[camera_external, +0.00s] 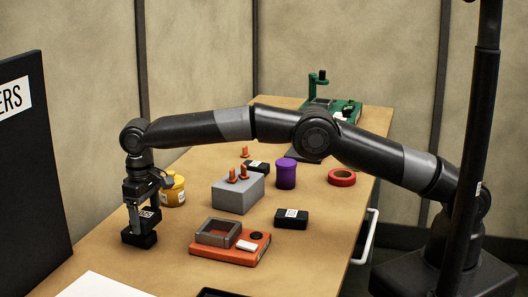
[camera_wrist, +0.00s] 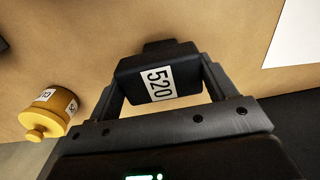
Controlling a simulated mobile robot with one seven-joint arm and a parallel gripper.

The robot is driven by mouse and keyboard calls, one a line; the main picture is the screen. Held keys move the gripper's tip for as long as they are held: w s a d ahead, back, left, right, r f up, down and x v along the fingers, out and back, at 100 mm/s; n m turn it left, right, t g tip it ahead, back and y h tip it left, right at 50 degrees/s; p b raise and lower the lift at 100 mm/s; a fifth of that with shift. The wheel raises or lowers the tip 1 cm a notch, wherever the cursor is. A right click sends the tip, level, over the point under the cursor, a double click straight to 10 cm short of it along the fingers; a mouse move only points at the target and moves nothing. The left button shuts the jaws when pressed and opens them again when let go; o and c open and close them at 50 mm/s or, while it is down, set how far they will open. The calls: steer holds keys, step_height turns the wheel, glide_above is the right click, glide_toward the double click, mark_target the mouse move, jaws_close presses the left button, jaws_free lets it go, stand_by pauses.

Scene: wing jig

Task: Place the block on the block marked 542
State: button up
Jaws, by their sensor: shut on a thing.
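My gripper (camera_external: 143,208) is at the left of the table, pointing down. It is shut on a black block labelled 520 (camera_wrist: 152,76), with one finger at each side in the wrist view. Another black block (camera_external: 139,239) sits on the table directly below the held one; its top edge shows past the held block in the wrist view (camera_wrist: 172,45). Its marking is hidden. I cannot tell whether the two blocks touch. Other black blocks with white labels, one at the middle right (camera_external: 292,219) and one behind the grey box (camera_external: 258,166), have labels too small to read.
A yellow jar (camera_external: 174,191) stands just behind my gripper. An orange tray fixture (camera_external: 232,250) lies to the right. A grey box (camera_external: 238,196) with orange pegs, a purple jar (camera_external: 286,174) and a red ring (camera_external: 342,177) stand farther back. A white sheet (camera_external: 103,286) lies in front.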

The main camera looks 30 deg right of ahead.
mark_target(146, 214)
steer(key=shift+f, duration=0.8)
steer(key=shift+f, duration=0.2)
steer(key=o, duration=1.4)
steer(key=shift+r, duration=3.85)
